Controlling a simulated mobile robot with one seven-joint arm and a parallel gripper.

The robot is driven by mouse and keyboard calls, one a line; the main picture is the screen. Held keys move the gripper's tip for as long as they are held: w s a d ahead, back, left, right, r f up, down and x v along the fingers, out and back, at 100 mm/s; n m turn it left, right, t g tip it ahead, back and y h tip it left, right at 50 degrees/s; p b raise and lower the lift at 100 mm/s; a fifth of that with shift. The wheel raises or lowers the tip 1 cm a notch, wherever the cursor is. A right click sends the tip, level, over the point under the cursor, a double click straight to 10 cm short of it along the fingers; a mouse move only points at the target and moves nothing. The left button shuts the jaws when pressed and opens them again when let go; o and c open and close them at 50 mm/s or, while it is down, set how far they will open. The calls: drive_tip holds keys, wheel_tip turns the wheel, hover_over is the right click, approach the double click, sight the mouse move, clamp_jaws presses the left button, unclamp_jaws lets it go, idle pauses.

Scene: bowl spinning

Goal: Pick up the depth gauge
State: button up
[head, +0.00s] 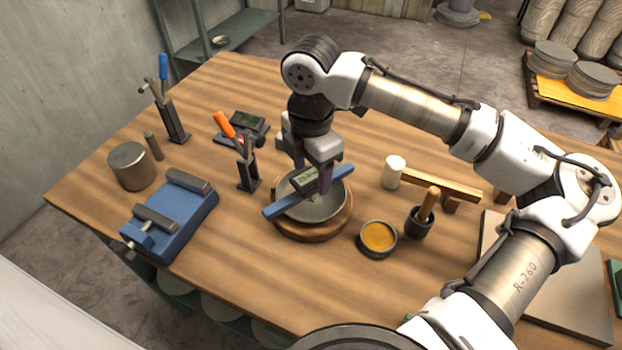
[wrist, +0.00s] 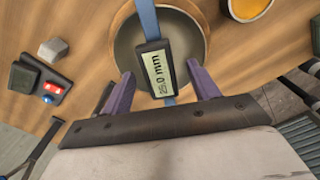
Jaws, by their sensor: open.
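The depth gauge (head: 278,207) is a blue bar with a dark display box that reads "25.0 mm". It lies across the rim of a grey metal bowl (head: 325,211), which sits on a round wooden base (head: 300,236). My gripper (head: 312,186) is over the bowl, pointing down, with its purple fingers apart at the gauge. In the wrist view the gauge's display box (wrist: 158,70) lies between the two fingertips of my gripper (wrist: 162,82), with a gap on each side. Part of the gauge is hidden by my gripper in the head view.
A blue vise (head: 170,220) and a metal cylinder (head: 132,166) stand at left. A clamp with an orange handle (head: 227,125) stands left of the bowl. An orange-filled dish (head: 377,237), a mortar (head: 420,221) and a white cylinder (head: 393,172) stand at right.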

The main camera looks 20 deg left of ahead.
sight(311, 175)
drive_tip(key=shift+f, duration=1.05)
drive_tip(key=c, duration=1.3)
drive_tip(key=shift+r, duration=0.1)
clamp_jaws()
wheel_tip(311, 175, up, 20)
drive_tip(key=b, duration=0.1)
